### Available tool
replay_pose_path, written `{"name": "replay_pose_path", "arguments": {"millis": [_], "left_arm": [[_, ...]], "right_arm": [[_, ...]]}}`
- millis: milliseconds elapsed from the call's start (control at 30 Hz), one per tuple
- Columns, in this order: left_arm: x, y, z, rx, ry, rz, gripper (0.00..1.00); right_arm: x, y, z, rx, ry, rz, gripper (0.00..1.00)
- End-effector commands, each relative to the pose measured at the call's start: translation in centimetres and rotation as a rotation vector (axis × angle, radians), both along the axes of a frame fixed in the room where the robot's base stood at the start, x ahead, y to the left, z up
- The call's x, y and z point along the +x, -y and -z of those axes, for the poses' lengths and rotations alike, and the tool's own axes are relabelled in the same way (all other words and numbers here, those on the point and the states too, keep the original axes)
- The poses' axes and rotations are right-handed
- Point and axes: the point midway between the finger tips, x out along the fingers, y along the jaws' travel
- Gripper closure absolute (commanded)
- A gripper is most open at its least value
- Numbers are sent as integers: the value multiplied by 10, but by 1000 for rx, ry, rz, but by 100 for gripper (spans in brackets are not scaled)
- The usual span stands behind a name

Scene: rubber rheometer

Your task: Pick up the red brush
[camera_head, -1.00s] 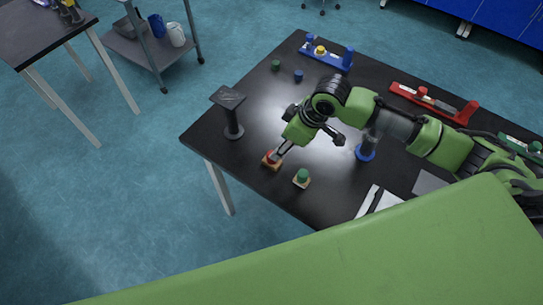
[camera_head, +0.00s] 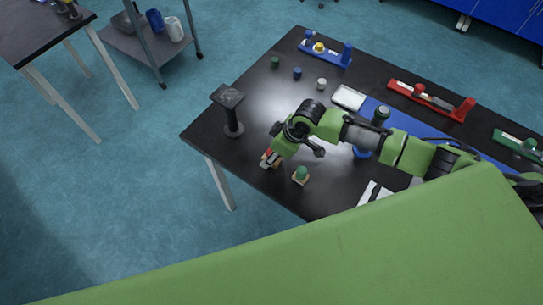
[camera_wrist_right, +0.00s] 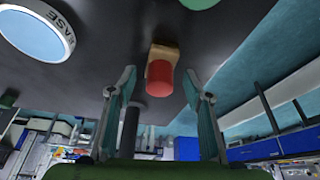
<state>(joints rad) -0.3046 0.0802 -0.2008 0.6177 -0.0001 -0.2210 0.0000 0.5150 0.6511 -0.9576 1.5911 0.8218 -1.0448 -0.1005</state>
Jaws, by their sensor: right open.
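The red brush (camera_head: 266,156), a red handle on a small wooden block, stands near the left front edge of the black table, partly hidden by my right gripper (camera_head: 271,153). In the right wrist view the red brush (camera_wrist_right: 160,78) lies between the open fingertips of my right gripper (camera_wrist_right: 160,75), with a gap on both sides. The fingers are not closed on it. My left gripper is not in view.
A green brush (camera_head: 300,174) stands close to the right of the red one. A dark pedestal (camera_head: 232,112) stands at the table's left edge. A grease tin (camera_wrist_right: 35,32) shows in the wrist view. Blue (camera_head: 325,55) and red racks (camera_head: 431,100) stand farther back.

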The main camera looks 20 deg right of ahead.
Motion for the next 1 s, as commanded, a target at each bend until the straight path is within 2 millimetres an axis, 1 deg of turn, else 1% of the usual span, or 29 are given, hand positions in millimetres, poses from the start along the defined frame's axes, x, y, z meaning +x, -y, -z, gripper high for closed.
{"name": "replay_pose_path", "arguments": {"millis": [33,67,100,167,200,567,733,833,900,933,1000], "left_arm": [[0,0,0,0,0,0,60],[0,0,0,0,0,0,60],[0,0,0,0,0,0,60],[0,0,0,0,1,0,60],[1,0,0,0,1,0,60],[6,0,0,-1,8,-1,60],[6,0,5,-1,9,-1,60],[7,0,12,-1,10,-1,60],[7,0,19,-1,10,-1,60],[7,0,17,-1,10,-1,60],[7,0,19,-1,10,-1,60]], "right_arm": [[0,0,0,0,0,0,59],[0,0,0,0,0,0,67],[0,0,0,0,0,1,77],[0,0,0,0,0,1,93],[0,0,0,0,0,1,96],[0,0,-1,0,0,1,96],[1,0,-8,1,2,1,96],[1,0,-19,2,4,-1,96],[1,1,-32,1,7,0,96],[-5,2,-37,0,3,0,96],[-16,4,-49,0,2,-1,96]]}}
